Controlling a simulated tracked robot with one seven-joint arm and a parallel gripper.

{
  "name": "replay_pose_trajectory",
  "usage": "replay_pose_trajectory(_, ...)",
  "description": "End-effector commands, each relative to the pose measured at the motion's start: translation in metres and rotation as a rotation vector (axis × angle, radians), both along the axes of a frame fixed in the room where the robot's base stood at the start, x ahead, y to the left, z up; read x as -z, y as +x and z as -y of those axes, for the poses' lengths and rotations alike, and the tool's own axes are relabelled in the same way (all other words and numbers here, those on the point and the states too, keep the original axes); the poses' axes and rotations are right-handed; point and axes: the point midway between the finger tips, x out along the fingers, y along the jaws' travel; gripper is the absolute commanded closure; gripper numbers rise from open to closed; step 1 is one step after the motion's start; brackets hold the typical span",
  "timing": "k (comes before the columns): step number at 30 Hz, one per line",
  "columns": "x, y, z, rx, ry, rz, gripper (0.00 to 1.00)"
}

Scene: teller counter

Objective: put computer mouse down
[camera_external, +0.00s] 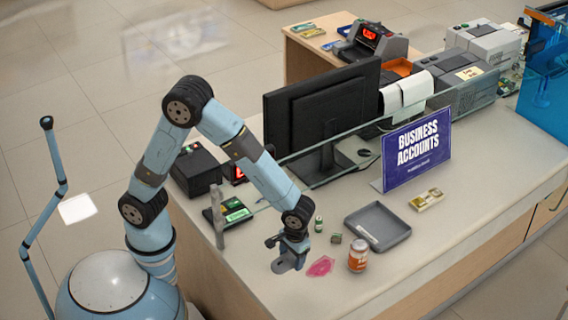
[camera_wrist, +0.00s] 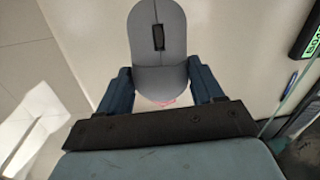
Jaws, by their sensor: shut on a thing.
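The computer mouse (camera_wrist: 160,35) is grey with a dark scroll wheel. In the wrist view it sits between the two fingers of my gripper (camera_wrist: 162,88), which is shut on its near end. In the external view my gripper (camera_external: 288,262) is low over the front left part of the counter (camera_external: 330,292), left of a pink patch. The mouse is hard to tell from the gripper in that view. I cannot tell whether the mouse touches the counter top.
A grey tray (camera_external: 377,227), an orange can (camera_external: 358,254), a small green bottle (camera_external: 319,224) and a blue sign (camera_external: 416,155) stand to the right. The pink patch (camera_external: 320,266) lies flat beside my gripper. The counter's front strip is clear. A monitor (camera_external: 320,105) stands behind.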

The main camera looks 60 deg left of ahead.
Motion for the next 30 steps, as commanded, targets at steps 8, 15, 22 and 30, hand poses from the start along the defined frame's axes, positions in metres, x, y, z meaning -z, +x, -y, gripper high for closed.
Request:
replay_pose_trajectory(8,0.028,0.037,0.033,0.0,0.002,-0.001,0.66)
replay_pose_trajectory(15,0.061,0.058,0.051,-0.001,0.001,-0.001,0.66)
replay_pose_trajectory(22,0.072,0.065,0.058,0.0,0.0,0.0,0.66)
replay_pose_trajectory(30,0.099,0.069,0.061,0.0,0.002,-0.002,0.66)
